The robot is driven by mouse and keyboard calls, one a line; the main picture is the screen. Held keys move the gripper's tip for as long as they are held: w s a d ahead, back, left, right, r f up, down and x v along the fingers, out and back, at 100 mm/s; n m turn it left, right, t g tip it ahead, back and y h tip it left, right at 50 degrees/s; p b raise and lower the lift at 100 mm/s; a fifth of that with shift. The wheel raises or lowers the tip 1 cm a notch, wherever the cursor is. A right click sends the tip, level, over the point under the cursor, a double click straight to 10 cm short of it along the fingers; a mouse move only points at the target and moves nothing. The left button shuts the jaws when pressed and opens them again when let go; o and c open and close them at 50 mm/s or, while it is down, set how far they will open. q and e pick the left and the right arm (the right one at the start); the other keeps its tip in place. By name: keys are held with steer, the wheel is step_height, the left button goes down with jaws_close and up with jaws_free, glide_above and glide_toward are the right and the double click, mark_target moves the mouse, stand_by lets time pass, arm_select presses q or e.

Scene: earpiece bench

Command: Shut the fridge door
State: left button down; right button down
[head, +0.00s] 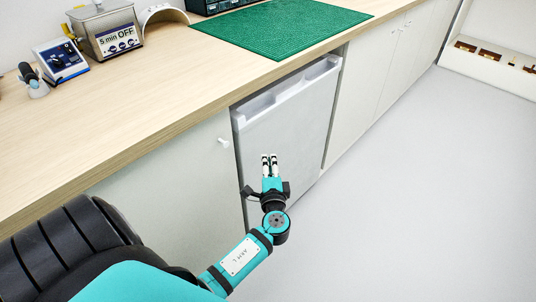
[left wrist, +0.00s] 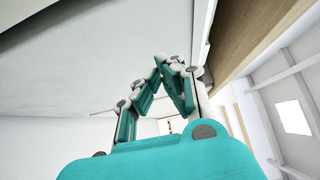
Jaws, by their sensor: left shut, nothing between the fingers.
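The white fridge (head: 285,135) stands under the bench, between two pale cupboard fronts. Its door faces the open floor, with a pale recessed strip along the top edge. The door looks nearly in line with the cupboards; I cannot tell whether a small gap is left. My left gripper (head: 269,158) is shut and empty, with its fingers in front of the door's lower part. I cannot tell whether they touch it. In the left wrist view the gripper's fingertips (left wrist: 164,62) meet, beside a large pale surface at the upper left. My right gripper is not in view.
The wooden bench top (head: 150,90) runs above the fridge, carrying a green mat (head: 280,27), an ultrasonic bath (head: 105,32) and a blue-and-white device (head: 61,60). A cupboard handle (head: 224,142) sticks out left of the fridge. The grey floor (head: 420,190) is clear to the right.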

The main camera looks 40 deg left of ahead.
arm_select(q)
steer(key=v, duration=0.8)
steer(key=shift+s+a, duration=0.15)
steer(key=shift+s, duration=0.2)
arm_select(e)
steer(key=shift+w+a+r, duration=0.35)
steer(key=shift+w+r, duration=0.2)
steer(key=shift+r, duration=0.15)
arm_select(q)
steer(key=shift+f, duration=0.1)
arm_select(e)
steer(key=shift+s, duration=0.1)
